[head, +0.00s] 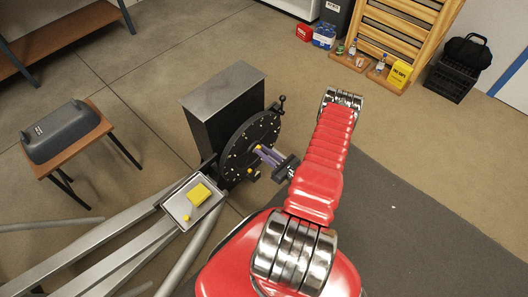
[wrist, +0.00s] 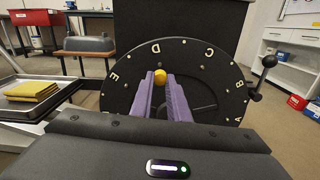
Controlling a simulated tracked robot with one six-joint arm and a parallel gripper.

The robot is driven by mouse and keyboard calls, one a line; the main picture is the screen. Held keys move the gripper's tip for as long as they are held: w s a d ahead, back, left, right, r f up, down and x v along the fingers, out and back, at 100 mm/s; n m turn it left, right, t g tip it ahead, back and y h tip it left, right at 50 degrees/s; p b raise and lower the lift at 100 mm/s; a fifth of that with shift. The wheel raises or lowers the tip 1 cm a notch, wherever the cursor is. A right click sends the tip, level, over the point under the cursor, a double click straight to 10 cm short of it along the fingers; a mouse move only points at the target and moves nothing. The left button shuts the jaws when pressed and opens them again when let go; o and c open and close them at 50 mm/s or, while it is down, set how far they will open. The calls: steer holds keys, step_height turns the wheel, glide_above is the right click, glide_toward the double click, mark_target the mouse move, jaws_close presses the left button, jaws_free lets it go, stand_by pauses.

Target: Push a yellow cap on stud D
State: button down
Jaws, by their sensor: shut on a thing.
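A yellow cap (wrist: 160,76) is held between the tips of my gripper's purple fingers (wrist: 161,88). In the head view my gripper (head: 263,152) reaches from the right to the face of the black disc (head: 238,150). In the wrist view the disc (wrist: 205,72) carries pale letters, with D (wrist: 156,47) just above the held cap. I cannot tell whether the cap touches the disc.
A tray (head: 176,208) at the lower left of the disc holds a yellow folded cloth or sponge (head: 199,194) and a small yellow piece (head: 186,218). A black knobbed handle (wrist: 264,70) sticks out at the disc's right. A grey case (head: 60,132) stands on a stool.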

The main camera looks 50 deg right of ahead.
steer(key=shift+w, duration=0.15)
steer(key=shift+w+a, duration=0.15)
steer(key=shift+w, duration=2.65)
steer(key=shift+w+r, duration=0.1)
steer(key=shift+w, duration=0.45)
stand_by(1.1)
steer(key=c, duration=1.6)
jaws_free()
steer(key=shift+s+d, duration=0.2)
steer(key=shift+s, duration=6.7)
